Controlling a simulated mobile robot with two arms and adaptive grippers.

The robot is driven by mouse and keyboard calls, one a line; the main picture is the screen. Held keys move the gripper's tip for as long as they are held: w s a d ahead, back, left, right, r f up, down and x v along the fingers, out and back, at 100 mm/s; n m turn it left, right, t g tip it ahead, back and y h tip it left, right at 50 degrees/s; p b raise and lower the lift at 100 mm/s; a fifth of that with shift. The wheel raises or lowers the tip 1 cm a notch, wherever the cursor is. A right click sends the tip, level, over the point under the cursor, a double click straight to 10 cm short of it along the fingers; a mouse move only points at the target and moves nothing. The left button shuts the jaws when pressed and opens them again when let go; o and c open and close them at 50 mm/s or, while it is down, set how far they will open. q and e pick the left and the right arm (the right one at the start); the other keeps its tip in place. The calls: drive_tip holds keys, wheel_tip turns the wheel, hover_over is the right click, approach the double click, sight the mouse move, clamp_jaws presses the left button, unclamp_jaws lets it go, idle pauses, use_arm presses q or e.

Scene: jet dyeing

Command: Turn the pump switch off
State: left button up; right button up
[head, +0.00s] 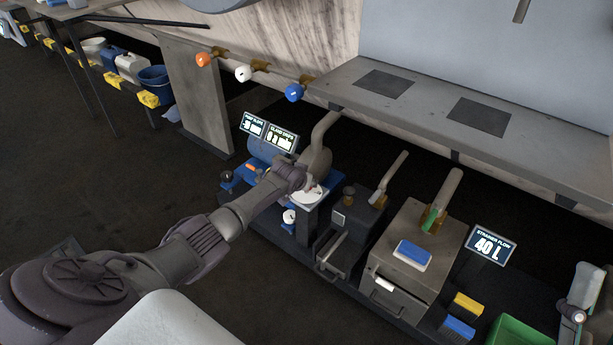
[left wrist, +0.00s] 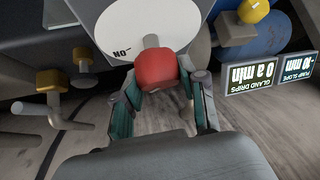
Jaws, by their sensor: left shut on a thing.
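The pump switch shows in the left wrist view as a red knob (left wrist: 156,69) in front of a white round plate (left wrist: 120,30). The plate's "ON" lettering appears upside down on its left part. My left gripper (left wrist: 160,88) is shut on the red knob, with one finger on each side. In the head view my left gripper (head: 308,187) reaches the white plate (head: 311,197) beside the blue pump; the knob is mostly hidden there.
Two displays (head: 281,137) stand behind the pump; one reads gland drips 0 a min. Orange, white and blue valve knobs (head: 294,92) line the wall pipe. Right of my left gripper are a metal box (head: 407,250), a strainer flow display (head: 490,246) and a green tray (head: 518,333).

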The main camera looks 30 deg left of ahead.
use_arm(q)
drive_tip(key=shift+d+n+y+p, duration=0.1)
drive_tip(key=shift+n+y+p, duration=0.75)
drive_tip(key=shift+n, duration=0.25)
drive_tip(key=shift+n+g+y, duration=0.35)
drive_tip(key=shift+n+g, duration=0.05)
drive_tip(key=shift+n, duration=0.1)
use_arm(e)
drive_tip(key=w+f+g+h, duration=0.2)
drive_tip(key=w+f+g, duration=0.3)
drive_tip(key=f+g, duration=0.15)
use_arm(q)
drive_tip(key=shift+f+n, duration=0.1)
drive_tip(key=shift+n, duration=0.2)
drive_tip(key=shift+n+g+y+b, duration=0.6)
drive_tip(key=shift+n+y+b, duration=0.25)
drive_tip(key=shift+n, duration=0.25)
use_arm(e)
drive_tip(key=shift+s+a+r+t+y, duration=0.15)
drive_tip(key=shift+s+r+t, duration=0.25)
drive_tip(key=shift+r+t, duration=0.35)
drive_tip(key=shift+s+d+r+t+y, duration=0.1)
drive_tip(key=shift+s+r+t+y, duration=0.1)
drive_tip(key=shift+s+r+t, duration=0.4)
drive_tip(key=shift+s+a+r+t+y, duration=0.15)
drive_tip(key=shift+s+r+t, duration=0.1)
drive_tip(key=shift+r+t, duration=0.65)
use_arm(q)
drive_tip(key=o, duration=1.1)
drive_tip(key=shift+o, duration=0.2)
